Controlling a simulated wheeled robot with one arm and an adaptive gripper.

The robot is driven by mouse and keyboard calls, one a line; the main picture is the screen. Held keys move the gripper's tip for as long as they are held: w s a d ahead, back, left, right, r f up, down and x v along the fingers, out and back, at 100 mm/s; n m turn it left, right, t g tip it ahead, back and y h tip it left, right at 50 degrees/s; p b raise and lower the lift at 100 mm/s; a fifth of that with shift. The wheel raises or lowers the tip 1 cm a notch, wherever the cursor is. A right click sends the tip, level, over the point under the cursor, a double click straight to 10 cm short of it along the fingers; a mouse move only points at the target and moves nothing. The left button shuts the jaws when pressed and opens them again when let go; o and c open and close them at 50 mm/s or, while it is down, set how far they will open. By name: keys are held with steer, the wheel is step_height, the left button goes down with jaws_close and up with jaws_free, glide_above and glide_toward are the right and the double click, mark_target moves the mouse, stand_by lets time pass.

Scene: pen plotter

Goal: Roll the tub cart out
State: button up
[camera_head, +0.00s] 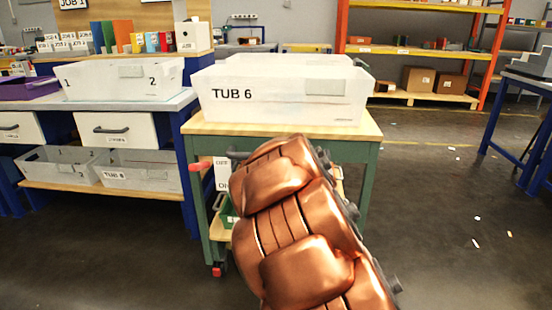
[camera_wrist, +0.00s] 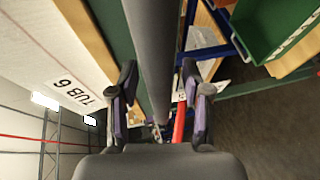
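The tub cart has a green frame and a pale wooden top (camera_head: 285,128), and stands beside the blue workbench in the head view. A white tub marked TUB 6 (camera_head: 285,97) sits on it; its label side also shows in the wrist view (camera_wrist: 40,70). A dark handle bar (camera_head: 238,155) runs along the cart's front, partly hidden by my copper-coloured arm. In the wrist view my gripper (camera_wrist: 160,66) is open, its fingers on either side of the grey bar (camera_wrist: 152,45). A gap shows by the right finger. The head view hides my gripper.
A red part (camera_head: 200,167) sticks out at the cart's left, near the bench leg; a red caster (camera_head: 217,270) is below. The blue bench (camera_head: 182,103) stands close on the left. Open floor (camera_head: 430,220) lies to the right, with small scraps on it.

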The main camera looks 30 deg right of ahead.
steer(key=shift+s+a, duration=0.1)
steer(key=shift+s, duration=0.05)
steer(key=shift+s+a+r, duration=0.15)
steer(key=shift+s+r, duration=0.1)
steer(key=shift+s, duration=0.25)
steer(key=f+v, duration=0.1)
steer(key=v, duration=0.5)
steer(key=shift+r, duration=0.35)
steer(key=shift+s, duration=0.1)
steer(key=shift+r, duration=0.1)
